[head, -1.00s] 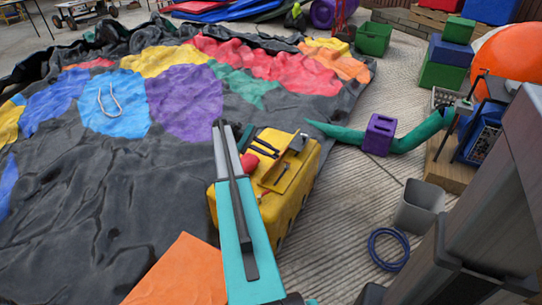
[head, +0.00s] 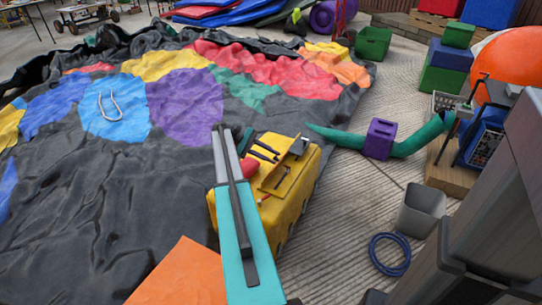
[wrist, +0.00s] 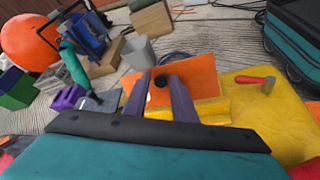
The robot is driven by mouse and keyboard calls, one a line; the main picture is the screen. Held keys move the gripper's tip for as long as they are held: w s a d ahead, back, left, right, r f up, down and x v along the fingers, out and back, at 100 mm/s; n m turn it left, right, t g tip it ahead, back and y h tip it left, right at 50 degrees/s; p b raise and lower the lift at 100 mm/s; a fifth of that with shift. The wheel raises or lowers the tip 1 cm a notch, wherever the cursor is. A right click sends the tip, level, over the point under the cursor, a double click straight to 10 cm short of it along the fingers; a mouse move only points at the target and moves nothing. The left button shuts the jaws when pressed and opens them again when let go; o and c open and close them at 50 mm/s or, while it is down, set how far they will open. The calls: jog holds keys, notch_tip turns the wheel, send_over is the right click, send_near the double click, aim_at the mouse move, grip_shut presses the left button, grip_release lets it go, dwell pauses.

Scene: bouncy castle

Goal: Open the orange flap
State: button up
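In the head view my gripper (head: 272,152) is above the yellow box (head: 300,205), pointing right. A mustard-orange panel there (head: 283,178), with a dark piece at its far end, appears to be the flap. My arm hides part of the box.
A flat orange piece (head: 183,276) lies at the bottom of the head view. A red-handled tool (wrist: 257,81) is on the box. A grey bin (head: 421,210), blue coil (head: 390,254) and purple block (head: 379,139) stand to the right. Crumpled castle fabric (head: 90,210) covers the left.

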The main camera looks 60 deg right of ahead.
jog(key=s+a+r+p, duration=0.1)
jog(key=s+a+r, duration=0.1)
jog(key=s+a, duration=0.2)
jog(key=s+a+r+p, duration=0.2)
jog(key=s+a+r, duration=0.1)
jog(key=a, duration=0.6)
jog(key=shift+s+a+p, duration=0.3)
jog(key=shift+s+a, duration=0.1)
jog(key=shift+s, duration=0.05)
dwell(0.5)
